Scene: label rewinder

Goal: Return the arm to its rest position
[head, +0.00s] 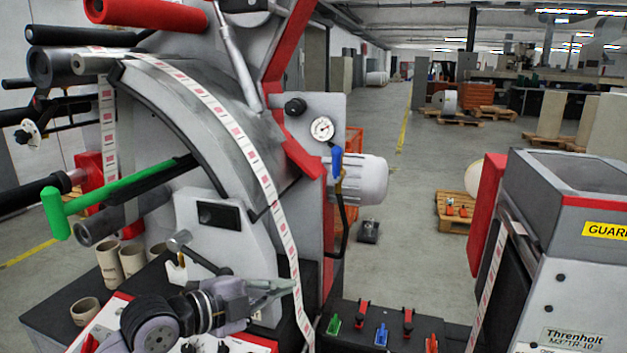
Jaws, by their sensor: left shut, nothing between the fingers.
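My left arm comes in from the bottom left, in front of the label rewinder (215,245). My left gripper (288,287) is shut and empty, pointing right. Its fingertips overlap the hanging label web (283,228) in the picture; I cannot tell whether they touch it. A green T-shaped handle (125,186) on a dark bar sticks out to the left of the rewinder, above and left of my gripper. My right gripper is not in view.
Cardboard cores (109,264) stand on the dark bench at left. A black tray (385,325) with coloured clips and levers lies at bottom centre. A guarded grey machine (570,240) stands at right. A pressure gauge (322,128) and grey motor (362,180) sit behind.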

